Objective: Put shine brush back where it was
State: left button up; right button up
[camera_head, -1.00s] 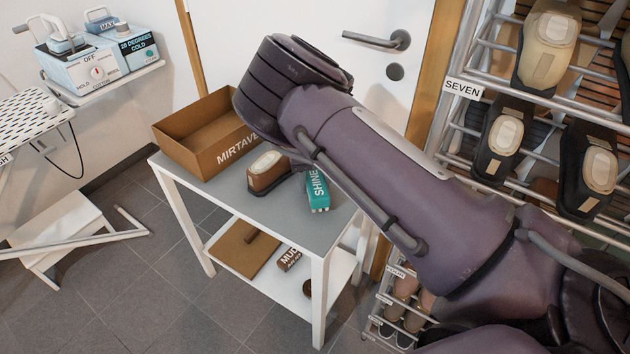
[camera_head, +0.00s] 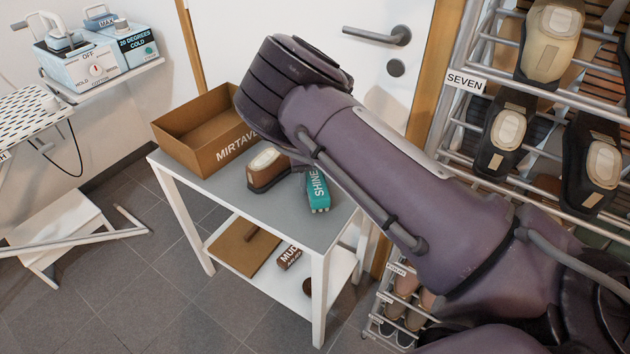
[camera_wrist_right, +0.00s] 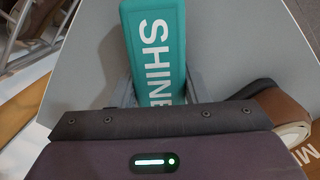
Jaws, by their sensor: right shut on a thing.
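The shine brush (camera_head: 318,192) is a teal block with white SHINE lettering at the right part of the small table (camera_head: 218,185). It stands at or just above the tabletop; I cannot tell whether it touches. In the right wrist view the brush (camera_wrist_right: 152,40) sits between the fingers of my right gripper (camera_wrist_right: 160,88), which is shut on it. My right arm covers most of that gripper in the head view. My left gripper is not in view.
A brown shoe (camera_head: 264,176) stands just left of the brush. An open cardboard box (camera_head: 195,150) marked MIRTAVEL is at the table's back left. The lower shelf holds a MUD brush (camera_head: 289,257). A shoe rack (camera_head: 465,125) rises at the right.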

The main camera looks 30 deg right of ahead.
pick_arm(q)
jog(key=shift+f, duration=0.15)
pick_arm(e)
jog(key=shift+f, duration=0.45)
jog(key=o, duration=1.2)
jog(key=shift+r, duration=0.2)
jog(key=r, duration=0.7)
jog(key=shift+w+d+r, duration=0.1)
jog(key=shift+w+r, duration=0.1)
jog(key=shift+w, duration=0.1)
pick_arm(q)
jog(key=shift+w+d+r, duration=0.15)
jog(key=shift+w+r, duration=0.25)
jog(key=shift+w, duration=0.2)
